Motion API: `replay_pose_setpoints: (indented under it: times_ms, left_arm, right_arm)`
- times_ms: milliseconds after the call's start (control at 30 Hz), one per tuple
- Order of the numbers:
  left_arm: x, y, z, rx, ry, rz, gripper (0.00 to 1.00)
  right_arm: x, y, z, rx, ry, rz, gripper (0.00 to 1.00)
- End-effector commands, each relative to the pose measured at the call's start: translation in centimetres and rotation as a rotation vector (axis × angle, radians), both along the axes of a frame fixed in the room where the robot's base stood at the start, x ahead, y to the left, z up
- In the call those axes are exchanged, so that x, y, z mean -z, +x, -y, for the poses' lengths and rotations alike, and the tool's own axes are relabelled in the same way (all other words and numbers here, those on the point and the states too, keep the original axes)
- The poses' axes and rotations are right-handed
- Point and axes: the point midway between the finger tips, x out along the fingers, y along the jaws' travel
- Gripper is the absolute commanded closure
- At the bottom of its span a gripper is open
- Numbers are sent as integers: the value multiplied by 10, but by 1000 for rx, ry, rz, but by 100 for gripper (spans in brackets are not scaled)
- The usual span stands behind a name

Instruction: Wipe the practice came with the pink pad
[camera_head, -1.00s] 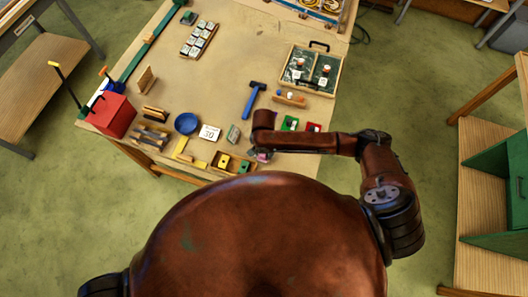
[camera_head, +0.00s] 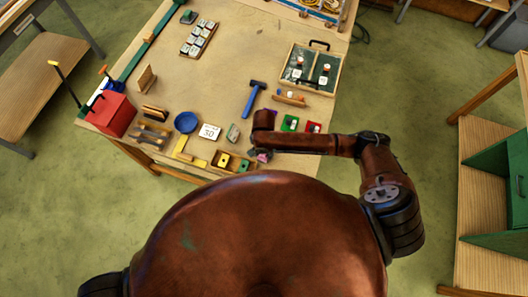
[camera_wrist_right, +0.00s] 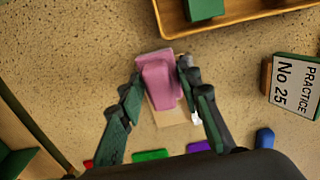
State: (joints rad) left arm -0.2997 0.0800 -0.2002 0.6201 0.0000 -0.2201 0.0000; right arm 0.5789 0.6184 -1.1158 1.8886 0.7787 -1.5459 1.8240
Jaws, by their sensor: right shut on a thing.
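The pink pad (camera_wrist_right: 158,80) is between the fingers of my right gripper (camera_wrist_right: 160,92) in the wrist view. The gripper is shut on it, low over the table. A pale beige patch (camera_wrist_right: 172,117) shows just below the pad; I cannot tell if it is part of it. In the head view the pad is a small pink spot (camera_head: 263,157) beneath my right arm. A block with a white label reading "PRACTICE No 25" (camera_wrist_right: 292,83) stands apart to the right in the wrist view. I cannot make out a separate came strip. My left gripper is out of view.
A wooden tray (camera_head: 215,167) with yellow and green pieces lies close beside the pad. A white "30" card (camera_head: 209,132), a blue bowl (camera_head: 186,122) and a blue hammer (camera_head: 253,98) lie farther off. Green (camera_head: 290,123) and red (camera_head: 313,127) pieces are near my right arm.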

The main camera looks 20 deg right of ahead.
Motion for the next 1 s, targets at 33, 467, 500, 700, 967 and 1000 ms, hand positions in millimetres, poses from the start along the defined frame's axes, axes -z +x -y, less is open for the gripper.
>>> replay_pose_setpoints:
  times_ms: [33,467,500,700,967,1000]
  left_arm:
    - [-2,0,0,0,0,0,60]
    - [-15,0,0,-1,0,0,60]
    - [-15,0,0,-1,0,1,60]
    - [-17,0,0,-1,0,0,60]
    - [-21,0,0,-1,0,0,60]
    - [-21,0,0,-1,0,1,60]
  right_arm:
    - [-1,3,2,2,-1,1,87]
    - [-3,31,21,2,-1,1,87]
    - [-3,32,21,1,0,0,87]
    - [-2,38,26,2,-1,1,87]
    - [-1,56,39,3,-1,0,87]
    - [0,59,40,2,-2,1,88]
